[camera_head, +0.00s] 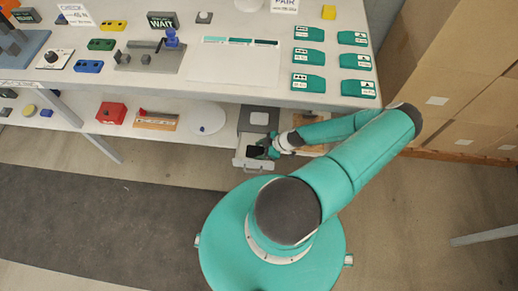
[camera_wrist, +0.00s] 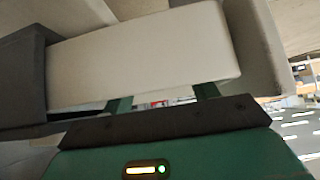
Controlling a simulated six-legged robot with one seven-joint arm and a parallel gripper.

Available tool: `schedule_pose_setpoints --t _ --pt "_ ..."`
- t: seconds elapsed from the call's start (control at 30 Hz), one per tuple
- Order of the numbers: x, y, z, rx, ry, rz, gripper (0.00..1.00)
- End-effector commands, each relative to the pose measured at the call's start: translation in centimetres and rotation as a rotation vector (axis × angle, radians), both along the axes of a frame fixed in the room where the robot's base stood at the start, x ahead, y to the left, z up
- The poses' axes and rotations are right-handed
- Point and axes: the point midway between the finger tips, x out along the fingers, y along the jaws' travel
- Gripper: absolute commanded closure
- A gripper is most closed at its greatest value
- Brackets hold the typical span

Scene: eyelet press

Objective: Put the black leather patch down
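My gripper (camera_head: 262,150) reaches down to the open drawer (camera_head: 246,164) under the bench in the head view. It is small and dark there, and its fingertips are hard to make out. In the wrist view, the bases of two green fingers stand apart, and a pale panel hides their tips. I cannot tell whether the fingers hold anything. I cannot make out the black leather patch in either view. A dark grey surface (camera_wrist: 25,80) fills the left of the wrist view; I cannot tell what it is.
A white bench (camera_head: 240,60) runs above the drawer, with several green cards (camera_head: 308,57) and a press fixture (camera_head: 150,57) on it. The lower shelf holds a red block (camera_head: 111,112) and a round white dish (camera_head: 207,120). Cardboard boxes (camera_head: 455,75) stand at right.

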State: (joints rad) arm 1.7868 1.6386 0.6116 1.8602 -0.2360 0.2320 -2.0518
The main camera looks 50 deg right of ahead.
Motion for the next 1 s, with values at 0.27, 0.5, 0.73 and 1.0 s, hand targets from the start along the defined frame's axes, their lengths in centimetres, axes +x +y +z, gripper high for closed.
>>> schedule_pose_setpoints --t 0.27,0.5,0.73,1.0 --pt "0.2 -0.1 0.3 -0.001 0.0 0.001 0.41" --pt "-1.7 -1.8 2.8 -0.003 -0.001 -0.001 0.41" --pt "-3.5 -3.1 5.1 -0.001 0.0 -0.001 0.41" --pt "-3.8 -3.3 5.6 0.0 0.0 0.001 0.41"
